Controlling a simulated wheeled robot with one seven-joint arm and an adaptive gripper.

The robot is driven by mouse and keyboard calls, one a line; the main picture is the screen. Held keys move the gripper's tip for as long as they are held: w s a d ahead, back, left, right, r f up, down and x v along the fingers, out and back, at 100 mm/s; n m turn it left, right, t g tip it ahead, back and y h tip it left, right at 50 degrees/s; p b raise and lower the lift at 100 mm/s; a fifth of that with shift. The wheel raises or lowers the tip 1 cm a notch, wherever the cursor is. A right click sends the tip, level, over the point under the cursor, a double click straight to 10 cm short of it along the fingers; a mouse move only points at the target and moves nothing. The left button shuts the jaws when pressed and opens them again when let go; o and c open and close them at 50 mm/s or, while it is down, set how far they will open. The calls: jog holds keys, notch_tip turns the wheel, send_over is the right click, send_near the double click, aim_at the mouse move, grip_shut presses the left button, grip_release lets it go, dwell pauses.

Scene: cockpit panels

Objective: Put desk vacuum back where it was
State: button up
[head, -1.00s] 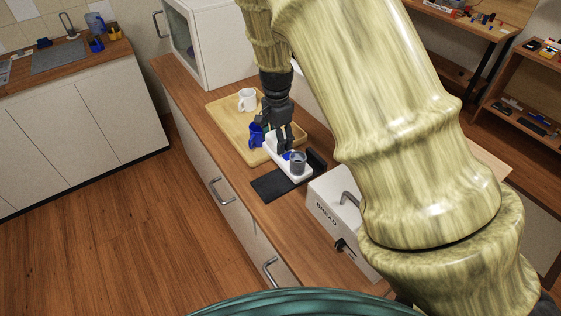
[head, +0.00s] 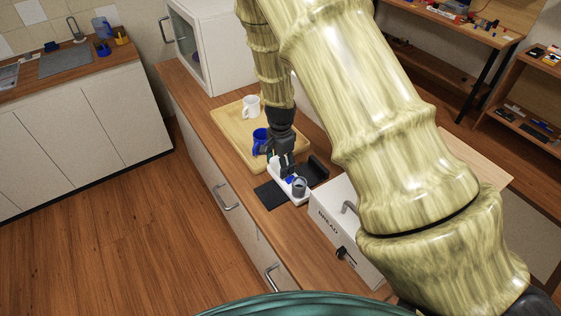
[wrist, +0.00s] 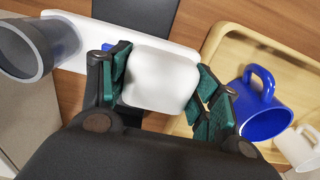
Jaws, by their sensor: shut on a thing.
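The desk vacuum (head: 302,196) is white with a grey see-through cup at its front end and a blue part. My gripper (head: 284,172) is shut around its white body. In the wrist view, the green-padded fingers of my gripper (wrist: 160,95) lie on both sides of the white vacuum body (wrist: 160,78), with the grey cup (wrist: 40,45) at upper left. A black base has a flat mat (head: 270,195) and a raised part (head: 318,168) on the counter. The vacuum is over or on it; I cannot tell whether they touch.
A wooden tray (head: 228,118) with a blue mug (head: 260,140) and a white mug (head: 251,105) is beside my gripper. A white bread box (head: 325,222) stands close to the vacuum's cup end. A white cabinet (head: 222,50) stands at the back.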

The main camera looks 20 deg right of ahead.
jog(key=shift+f, duration=0.1)
jog(key=o, duration=1.6)
jog(key=shift+o, duration=0.2)
notch_tip(320, 180, up, 12)
jog(key=b, duration=0.3)
